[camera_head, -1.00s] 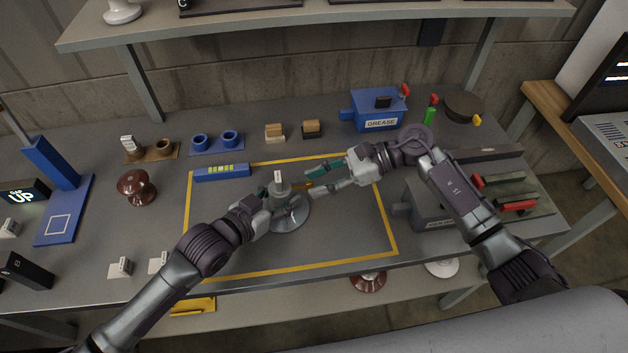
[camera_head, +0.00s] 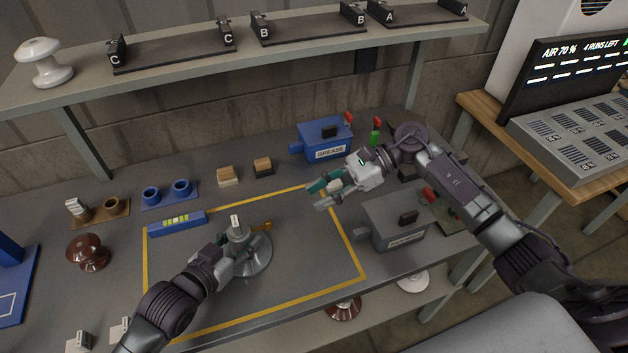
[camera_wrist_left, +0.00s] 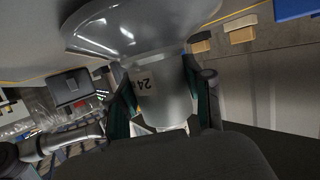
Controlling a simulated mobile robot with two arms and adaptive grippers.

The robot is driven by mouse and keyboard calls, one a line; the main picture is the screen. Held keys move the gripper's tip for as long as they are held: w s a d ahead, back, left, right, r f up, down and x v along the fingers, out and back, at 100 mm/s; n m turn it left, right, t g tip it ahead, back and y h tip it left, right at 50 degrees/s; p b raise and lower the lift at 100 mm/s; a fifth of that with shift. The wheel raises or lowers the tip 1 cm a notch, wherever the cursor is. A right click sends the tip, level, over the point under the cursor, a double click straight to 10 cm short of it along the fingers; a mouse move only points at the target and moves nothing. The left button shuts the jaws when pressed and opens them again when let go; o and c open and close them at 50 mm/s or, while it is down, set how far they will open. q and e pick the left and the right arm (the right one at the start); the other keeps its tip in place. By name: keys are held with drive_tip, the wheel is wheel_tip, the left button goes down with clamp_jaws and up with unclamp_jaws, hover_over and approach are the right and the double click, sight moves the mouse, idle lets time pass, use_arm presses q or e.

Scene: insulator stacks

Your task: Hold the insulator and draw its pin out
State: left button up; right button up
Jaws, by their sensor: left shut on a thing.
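The grey insulator (camera_head: 254,258) has a wide glossy disc and a narrower cap with a small white tag on top. It is inside the yellow outline on the bench. My left gripper (camera_head: 236,250) is shut on its cap. The left wrist view shows the cap (camera_wrist_left: 160,95) between green finger pads, with a label that looks like 24 upside down. A gold-brown pin (camera_head: 263,226) sticks out of the cap's right side. My right gripper (camera_head: 316,194) is open, up and right of the pin, and clear of it. A small pale patch shows beside its fingers; I cannot tell what it is.
A blue grease box (camera_head: 325,140) stands behind my right gripper, and a grey box (camera_head: 395,220) stands to its right. A blue level-like bar (camera_head: 177,223), blue cups (camera_head: 168,195) and a brown insulator (camera_head: 88,252) are left. The outlined area right of the insulator is clear.

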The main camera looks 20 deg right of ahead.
use_arm(q)
drive_tip(key=o, duration=1.4)
drive_tip(key=shift+c, duration=0.2)
